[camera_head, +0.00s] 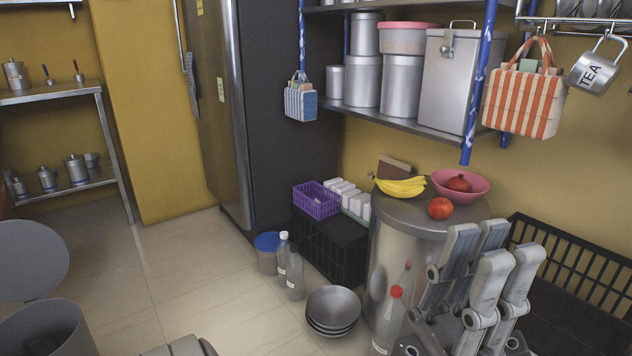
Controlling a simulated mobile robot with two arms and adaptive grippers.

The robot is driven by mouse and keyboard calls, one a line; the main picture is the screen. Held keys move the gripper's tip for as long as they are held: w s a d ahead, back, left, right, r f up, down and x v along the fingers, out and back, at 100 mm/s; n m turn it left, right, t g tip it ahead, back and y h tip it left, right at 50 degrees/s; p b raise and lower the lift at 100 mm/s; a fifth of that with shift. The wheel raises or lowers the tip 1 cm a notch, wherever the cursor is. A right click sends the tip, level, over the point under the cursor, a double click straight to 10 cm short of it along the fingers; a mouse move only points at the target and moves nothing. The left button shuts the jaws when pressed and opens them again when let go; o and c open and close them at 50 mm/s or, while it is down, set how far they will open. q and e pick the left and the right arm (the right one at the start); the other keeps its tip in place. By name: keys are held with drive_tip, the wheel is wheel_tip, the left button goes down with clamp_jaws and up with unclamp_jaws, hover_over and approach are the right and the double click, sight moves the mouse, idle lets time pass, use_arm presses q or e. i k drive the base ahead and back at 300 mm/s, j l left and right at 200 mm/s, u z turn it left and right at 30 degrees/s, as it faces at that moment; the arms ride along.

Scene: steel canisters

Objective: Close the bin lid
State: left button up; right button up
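The bin (48,332) is a round grey container at the lower left, partly cut off by the picture's edge. Its round grey lid (30,262) stands raised above the bin's back left side, so the bin is open.
A metal drum (393,260) carries bananas (401,187) and a pink bowl (462,188). Stacked bowls (333,310), bottles (294,275) and a blue-lidded tub (267,258) stand on the floor. A black crate (575,255) is at right. Tiled floor (190,275) is clear right of the bin.

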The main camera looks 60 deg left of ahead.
sight(34, 259)
drive_tip(key=k+j, duration=0.45)
drive_tip(key=j, duration=0.2)
drive_tip(key=k+j, duration=0.45)
drive_tip(key=j, duration=0.25)
drive_tip(key=k+j, duration=0.4)
drive_tip(key=j, duration=0.25)
drive_tip(key=k+j, duration=0.45)
drive_tip(key=j, duration=0.2)
drive_tip(key=k+j, duration=0.45)
drive_tip(key=j, duration=0.25)
drive_tip(key=k+j, duration=0.45)
drive_tip(key=j, duration=0.2)
drive_tip(key=k+j, duration=0.45)
drive_tip(key=j, duration=0.2)
drive_tip(key=k+j, duration=0.4)
drive_tip(key=j, duration=0.3)
drive_tip(key=j+u, duration=0.15)
drive_tip(key=u, duration=0.3)
drive_tip(key=j+u, duration=0.2)
drive_tip(key=u, duration=0.25)
drive_tip(key=i+l, duration=0.05)
